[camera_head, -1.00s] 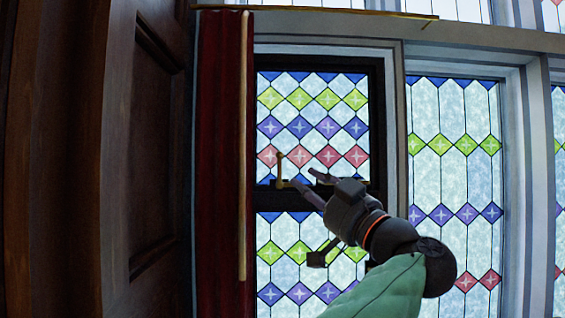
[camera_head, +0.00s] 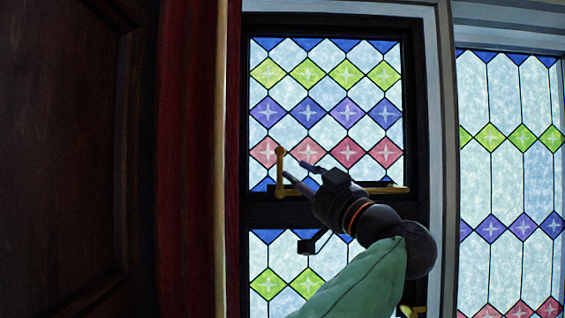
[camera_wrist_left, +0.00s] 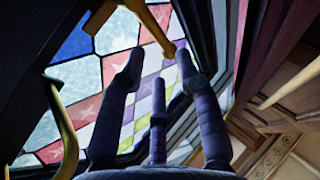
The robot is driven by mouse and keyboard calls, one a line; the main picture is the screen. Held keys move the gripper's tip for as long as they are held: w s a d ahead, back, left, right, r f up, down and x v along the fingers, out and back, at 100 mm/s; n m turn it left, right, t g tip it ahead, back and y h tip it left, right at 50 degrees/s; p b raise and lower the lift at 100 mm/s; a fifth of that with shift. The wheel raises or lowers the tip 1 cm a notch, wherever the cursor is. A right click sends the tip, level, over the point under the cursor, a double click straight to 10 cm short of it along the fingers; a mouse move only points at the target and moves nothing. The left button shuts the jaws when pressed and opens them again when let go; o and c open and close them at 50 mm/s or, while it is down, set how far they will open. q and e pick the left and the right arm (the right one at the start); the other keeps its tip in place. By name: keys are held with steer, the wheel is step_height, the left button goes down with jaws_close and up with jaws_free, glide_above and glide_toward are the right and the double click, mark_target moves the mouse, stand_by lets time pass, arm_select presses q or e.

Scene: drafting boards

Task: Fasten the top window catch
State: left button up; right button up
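The top window (camera_head: 325,75) is a dark-framed pane of coloured diamond glass. A brass catch (camera_head: 280,168) stands upright, with a round knob on top, at the lower left of this pane. My left gripper (camera_head: 294,169) is just right of the catch, its fingers apart and pointing at it. In the left wrist view the gripper (camera_wrist_left: 160,62) has its fingers spread with nothing held. The brass catch (camera_wrist_left: 152,26) reaches down from the top there, its end between the two outer fingertips. Contact cannot be told. My right gripper is not in view.
A brass bar (camera_head: 375,189) runs along the pane's bottom rail, partly behind my gripper. A lower window (camera_head: 270,283) sits beneath. A red curtain (camera_head: 185,150), a pale pole (camera_head: 221,150) and dark wood panelling (camera_head: 70,150) stand at left. Another brass piece (camera_head: 418,312) shows at the bottom.

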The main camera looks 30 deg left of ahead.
mark_target(282, 190)
arm_select(q)
steer(key=p+x, duration=0.1)
steer(key=x, duration=0.5)
steer(key=shift+w+f, duration=0.1)
steer(key=shift+w, duration=0.05)
steer(key=shift+w+a+r+p, duration=0.1)
steer(key=shift+a+r+p, duration=0.2)
steer(key=shift+a, duration=0.15)
steer(key=shift+w+a, duration=0.1)
steer(key=shift+a, duration=0.05)
steer(key=shift+f, duration=0.1)
jaws_close()
